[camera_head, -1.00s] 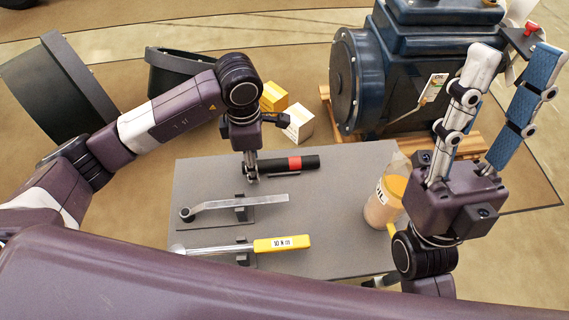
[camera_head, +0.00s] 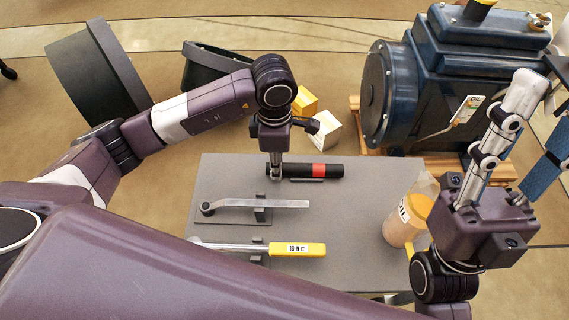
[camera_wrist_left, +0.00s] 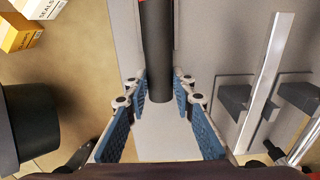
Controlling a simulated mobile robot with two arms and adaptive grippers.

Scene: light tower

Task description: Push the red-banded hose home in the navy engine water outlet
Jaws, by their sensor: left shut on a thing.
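The black hose with a red band (camera_head: 319,170) lies level along the back part of the grey table (camera_head: 350,230). My left gripper (camera_head: 275,172) points down and is shut on the hose's left end. In the left wrist view the black hose (camera_wrist_left: 158,50) runs away between the two blue-padded fingers (camera_wrist_left: 160,95); a bit of red shows at the top edge. The navy engine (camera_head: 425,80) stands at the back right. I cannot make out its water outlet for certain. My right gripper (camera_head: 540,115) is open and empty, fingers up, partly cut off by the right edge.
A grey lever tool (camera_head: 265,203) and a yellow-handled wrench (camera_head: 297,249) lie on stands nearer me. An oil jug (camera_head: 400,222) stands at the table's right. Yellow (camera_head: 303,101) and white (camera_head: 320,133) boxes and black round drums (camera_head: 85,70) are behind.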

